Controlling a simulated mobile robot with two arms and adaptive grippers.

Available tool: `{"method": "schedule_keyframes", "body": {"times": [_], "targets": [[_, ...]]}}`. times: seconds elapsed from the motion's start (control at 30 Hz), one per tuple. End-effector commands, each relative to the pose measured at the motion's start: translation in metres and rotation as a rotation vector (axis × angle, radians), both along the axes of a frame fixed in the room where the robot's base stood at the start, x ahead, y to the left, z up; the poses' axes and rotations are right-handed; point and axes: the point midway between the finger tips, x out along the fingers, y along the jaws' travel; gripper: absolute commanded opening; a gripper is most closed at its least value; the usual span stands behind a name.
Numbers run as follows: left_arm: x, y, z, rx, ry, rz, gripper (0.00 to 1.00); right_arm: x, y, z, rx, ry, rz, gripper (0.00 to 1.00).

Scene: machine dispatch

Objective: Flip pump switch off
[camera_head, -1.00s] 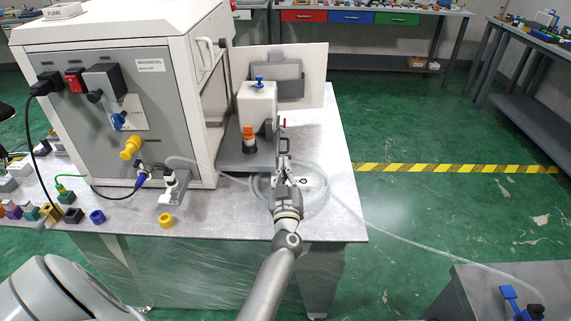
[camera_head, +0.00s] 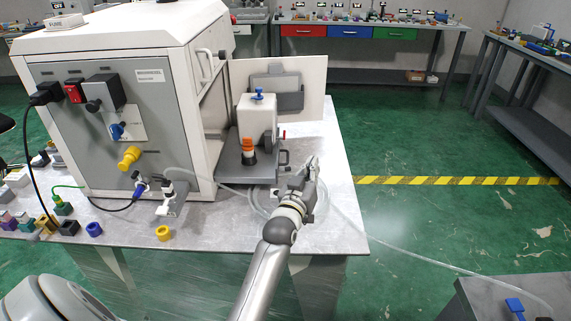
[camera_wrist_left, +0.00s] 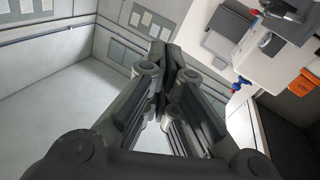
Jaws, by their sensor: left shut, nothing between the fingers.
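The pump is a white box (camera_head: 257,120) with a blue knob on top and an orange cap low on its front. It stands on a grey base on the metal table, right of the large white machine. A small red part (camera_head: 283,134), possibly the pump switch, sticks out on its right side; its setting is too small to tell. My left gripper (camera_head: 311,166) is shut and empty, right of and nearer than the pump, apart from it. In the left wrist view the closed fingers (camera_wrist_left: 168,60) point away from the pump body (camera_wrist_left: 268,72), which is at upper right. My right gripper is not visible.
The white machine (camera_head: 165,80) has a red switch (camera_head: 74,91) and blue and yellow knobs on its front. A clear hose (camera_head: 375,234) coils under my left gripper and runs off to the right. A pale panel (camera_head: 310,90) stands behind the pump.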

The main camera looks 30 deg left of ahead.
Motion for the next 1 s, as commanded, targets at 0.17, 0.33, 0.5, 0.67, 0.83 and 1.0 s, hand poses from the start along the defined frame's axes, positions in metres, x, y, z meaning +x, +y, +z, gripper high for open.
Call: {"method": "schedule_keyframes", "body": {"times": [0.17,0.33,0.5,0.67,0.83,1.0], "targets": [[-0.004,0.021,-0.006,-0.029,0.103,0.073,0.00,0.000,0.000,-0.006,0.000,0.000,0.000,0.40],[-0.015,0.051,-0.006,-0.070,0.158,0.198,0.00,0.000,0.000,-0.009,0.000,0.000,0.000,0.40],[-0.026,0.072,-0.002,-0.101,0.169,0.298,0.00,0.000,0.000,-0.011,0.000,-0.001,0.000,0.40],[-0.031,0.079,0.000,-0.113,0.168,0.336,0.00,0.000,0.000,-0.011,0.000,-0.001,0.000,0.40],[-0.031,0.080,0.000,-0.114,0.168,0.338,0.00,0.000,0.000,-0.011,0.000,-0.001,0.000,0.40],[-0.030,0.080,0.000,-0.114,0.168,0.337,0.00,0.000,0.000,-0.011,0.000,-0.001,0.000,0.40]]}}
